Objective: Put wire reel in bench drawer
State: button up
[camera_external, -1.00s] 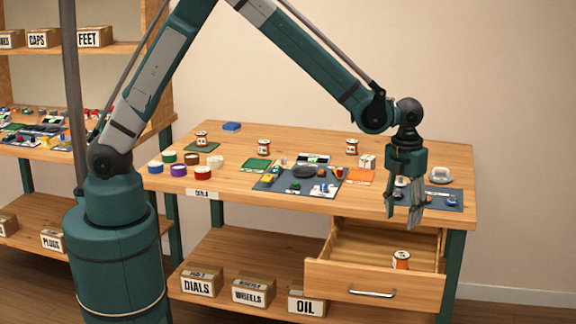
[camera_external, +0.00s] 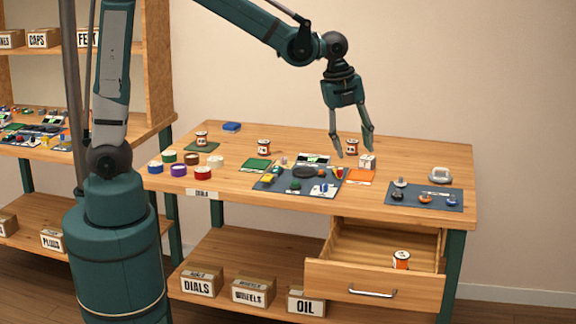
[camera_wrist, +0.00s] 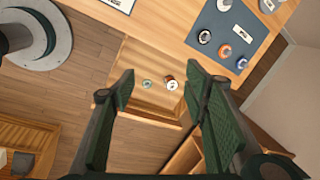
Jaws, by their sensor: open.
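The bench drawer (camera_external: 352,285) is pulled out under the right end of the bench. A small reel (camera_external: 401,260) with a white top and orange-brown side stands inside it. It also shows in the wrist view (camera_wrist: 171,84), beside a small greenish round thing (camera_wrist: 147,84). Similar-looking reels stand on the bench top: one at the left (camera_external: 202,138), one in the middle (camera_external: 263,146), and one farther right (camera_external: 352,146), partly overlapped by my fingers. My gripper (camera_external: 354,152) is open and empty above the right half of the bench; its spread fingers (camera_wrist: 160,70) frame the drawer in the wrist view.
Several coloured tape rolls (camera_external: 178,170) sit at the bench's left front. A dark mat (camera_external: 268,185) with small parts lies mid-bench, and another (camera_external: 410,201) lies at the right. A white box (camera_external: 367,161) stands near my fingers. Labelled boxes (camera_external: 254,292) sit on the lower shelf.

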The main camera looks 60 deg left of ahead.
jog(key=s+a+r+n+t, duration=0.2)
jog(key=s+a+r+n, duration=0.1)
jog(key=s+a+n, duration=0.7)
jog(key=s+a+r+n+t, duration=0.2)
jog(key=s+a+r+n, duration=0.1)
jog(key=s+a+n, duration=0.8)
jog(key=shift+s+a+n+t+y, duration=0.35)
jog(key=shift+s+a, duration=0.55)
jog(key=shift+s, duration=1.3)
